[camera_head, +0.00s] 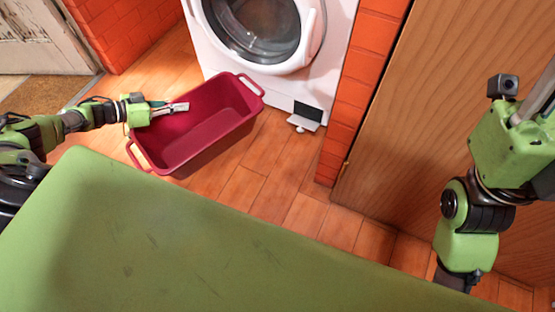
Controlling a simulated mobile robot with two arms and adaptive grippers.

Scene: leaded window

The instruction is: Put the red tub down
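The red tub (212,147) is a deep, empty, dark red basin with a loop handle at each end. It shows left of centre, in front of the washing machine. It looks upright; whether its base touches the floor I cannot tell. My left gripper (180,107) reaches in from the left, with its fingers over the tub's left long rim. The fingers look close together, but I cannot tell whether they grip the rim. My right arm hangs at the right side of the view; its gripper is outside the picture.
A white washing machine (270,75) stands behind the tub, with a small open flap (304,117) low at its front. A brick pillar (355,90) and a wooden panel (400,130) are to the right. Wooden floor (285,165) is clear right of the tub. A brown mat (45,95) lies left.

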